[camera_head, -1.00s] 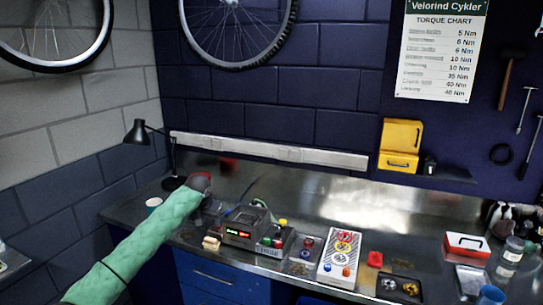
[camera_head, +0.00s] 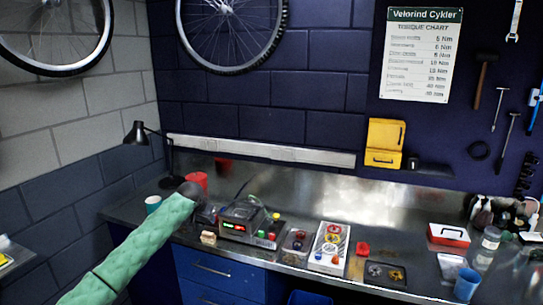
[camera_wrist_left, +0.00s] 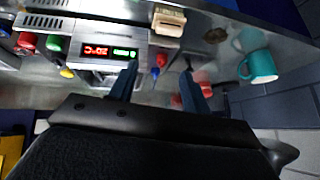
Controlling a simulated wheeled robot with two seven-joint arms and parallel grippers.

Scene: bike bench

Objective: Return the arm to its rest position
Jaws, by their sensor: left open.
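My left arm, in a green sleeve, reaches in from the left in the head view. Its gripper (camera_head: 205,212) is over the back left of the bench, beside the grey device with a lit display (camera_head: 238,225), and is partly hidden by the wrist. In the left wrist view the two dark fingers (camera_wrist_left: 160,80) are apart with nothing held between them. The device (camera_wrist_left: 90,40) shows beyond them with red and green digits. My right gripper is in neither view.
A red container (camera_head: 198,180) stands just behind my left wrist. A teal mug (camera_head: 153,203) is left of it, under a black lamp (camera_head: 137,133). A white panel with round coloured parts (camera_head: 329,246), a dark tray (camera_head: 385,273) and a blue cup (camera_head: 467,283) stand further right.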

